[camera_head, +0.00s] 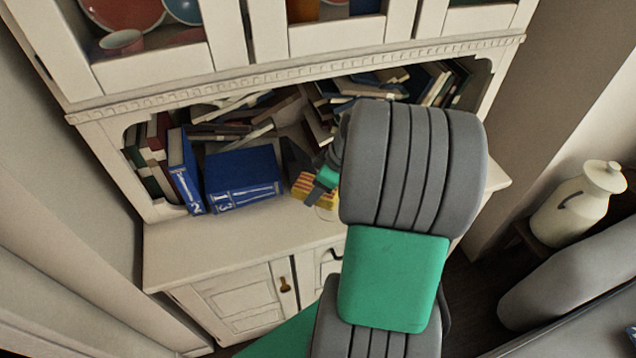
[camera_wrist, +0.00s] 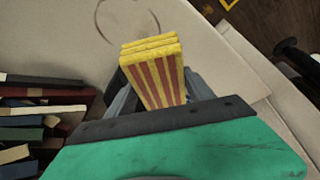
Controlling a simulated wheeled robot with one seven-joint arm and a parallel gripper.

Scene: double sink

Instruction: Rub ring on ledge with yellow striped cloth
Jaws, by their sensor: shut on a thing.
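The yellow cloth with red stripes (camera_head: 314,190) is a folded block held between the fingers of my gripper (camera_head: 316,197), over the cabinet's ledge. In the wrist view the cloth (camera_wrist: 155,78) stands out past the fingertips of my gripper (camera_wrist: 158,95), which is shut on it. The ring (camera_wrist: 128,20) is a thin brownish circular mark on the pale ledge (camera_wrist: 60,45), just beyond the cloth's top edge in the wrist view. In the head view a small part of the ring (camera_head: 325,213) shows below the cloth. My arm hides the right part of the ledge there.
Blue binders (camera_head: 243,172) stand on the ledge left of my gripper, with a heap of books (camera_head: 285,108) behind. Books (camera_wrist: 40,110) also lie close at left in the wrist view. The front left of the ledge is clear. A cream jug (camera_head: 580,205) stands at right.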

